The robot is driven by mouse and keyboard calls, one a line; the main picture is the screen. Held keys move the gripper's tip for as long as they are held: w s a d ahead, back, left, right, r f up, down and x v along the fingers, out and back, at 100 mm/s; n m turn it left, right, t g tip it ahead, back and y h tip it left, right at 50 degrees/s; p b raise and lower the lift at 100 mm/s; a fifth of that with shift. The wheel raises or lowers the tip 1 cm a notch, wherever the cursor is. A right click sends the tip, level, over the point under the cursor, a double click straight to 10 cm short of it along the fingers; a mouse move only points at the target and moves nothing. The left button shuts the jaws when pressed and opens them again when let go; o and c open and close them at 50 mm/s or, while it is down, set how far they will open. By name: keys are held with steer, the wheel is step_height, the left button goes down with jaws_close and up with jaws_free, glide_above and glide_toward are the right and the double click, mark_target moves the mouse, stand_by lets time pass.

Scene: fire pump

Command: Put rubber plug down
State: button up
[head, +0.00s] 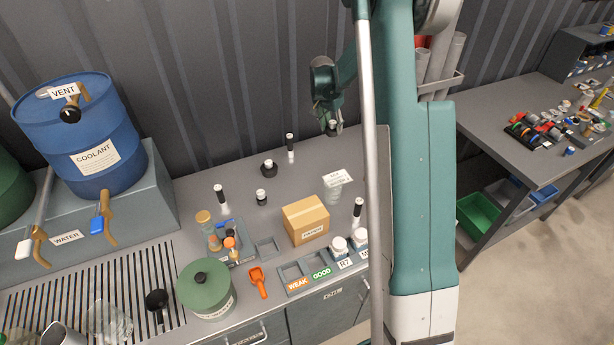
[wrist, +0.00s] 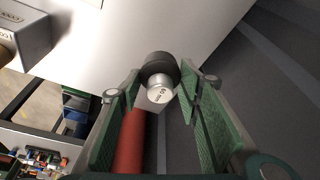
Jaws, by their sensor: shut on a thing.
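My gripper (wrist: 160,84) is shut on the rubber plug (wrist: 159,68), a dark, round, thick piece with a pale grey labelled end, held between the fingertips. In the head view my gripper (head: 331,118) is over the back right of the grey bench (head: 225,172), near the wall. A small dark and pale piece (head: 333,128) shows at its tips there, too small to tell the exact gap to the bench.
Black-and-white pieces (head: 290,147) and a dark knob-like piece (head: 269,168) stand left of my gripper. The back of the bench has bare patches.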

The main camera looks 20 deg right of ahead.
steer(key=s+a+b, duration=0.1)
steer(key=s+a, duration=0.6)
steer(key=a, duration=0.3)
steer(key=s+a+b, duration=0.1)
steer(key=s+a, duration=0.7)
steer(key=a, duration=0.3)
steer(key=shift+a+m, duration=0.25)
steer(key=shift+m, duration=0.15)
steer(key=shift+f, duration=2.85)
steer(key=shift+f, duration=2.05)
steer(key=shift+f+b, duration=0.15)
steer(key=shift+b, duration=0.15)
